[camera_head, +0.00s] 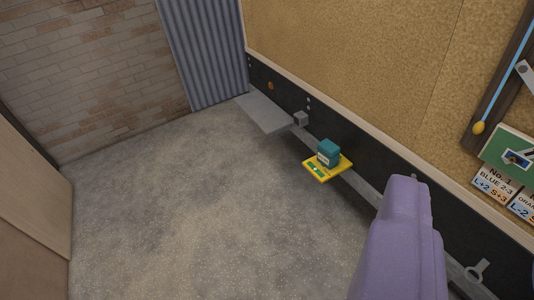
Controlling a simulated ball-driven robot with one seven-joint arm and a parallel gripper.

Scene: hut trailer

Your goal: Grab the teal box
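The teal box (328,152) is small, with a pale label on its front. It sits upright on a yellow plate or flat item (314,172) with green markings, right of the picture's middle. The yellow item is by the narrow grey ledge along the dark lower wall. The teal box's side toward the wall is hidden. I cannot make out my gripper or its fingers in this view, and nothing touches the box.
A large purple form (402,245) fills the lower right foreground; I cannot tell what it is. A grey shelf (264,113) juts out farther back. Signs (494,186) hang at right. The speckled floor (190,210) is clear at left and centre.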

